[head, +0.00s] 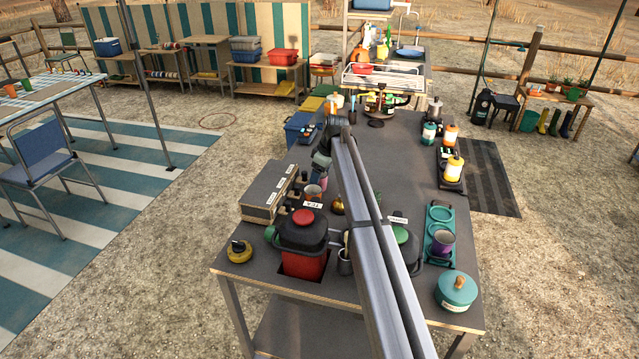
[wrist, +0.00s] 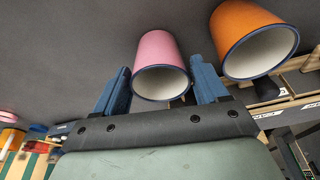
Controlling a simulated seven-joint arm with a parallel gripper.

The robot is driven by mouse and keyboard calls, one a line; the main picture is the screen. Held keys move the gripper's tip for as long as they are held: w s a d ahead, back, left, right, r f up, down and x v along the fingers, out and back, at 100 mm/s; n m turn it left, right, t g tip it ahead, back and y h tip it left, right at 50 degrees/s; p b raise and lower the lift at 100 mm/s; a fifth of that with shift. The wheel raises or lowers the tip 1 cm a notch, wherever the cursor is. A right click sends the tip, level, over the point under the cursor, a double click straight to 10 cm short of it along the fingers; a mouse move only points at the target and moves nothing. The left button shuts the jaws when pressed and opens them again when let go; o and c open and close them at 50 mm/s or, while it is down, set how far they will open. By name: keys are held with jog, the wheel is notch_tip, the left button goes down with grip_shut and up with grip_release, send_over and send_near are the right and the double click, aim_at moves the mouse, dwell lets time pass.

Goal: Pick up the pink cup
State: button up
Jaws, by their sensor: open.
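The pink cup (wrist: 160,50) lies between the two blue fingers of my gripper (wrist: 163,82) in the wrist view, with its blue-rimmed white mouth toward the palm. The fingers are spread, one on each side of the cup, with a gap at least on the left; touching on the right is unclear. In the head view a bit of the pink cup (head: 323,184) shows beside my arm, and my gripper (head: 322,165) is just above it, partly hidden by the arm.
An orange cup (wrist: 245,35) stands close beside the pink one, right of the right finger in the wrist view. A labelled box (head: 268,195) and a red-and-black pot (head: 303,240) are near on the table (head: 395,140). A purple cup (head: 441,243) sits in a teal holder to the right.

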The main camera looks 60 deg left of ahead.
jog(key=shift+x, duration=1.2)
jog(key=c, duration=0.8)
jog(key=shift+r, duration=0.1)
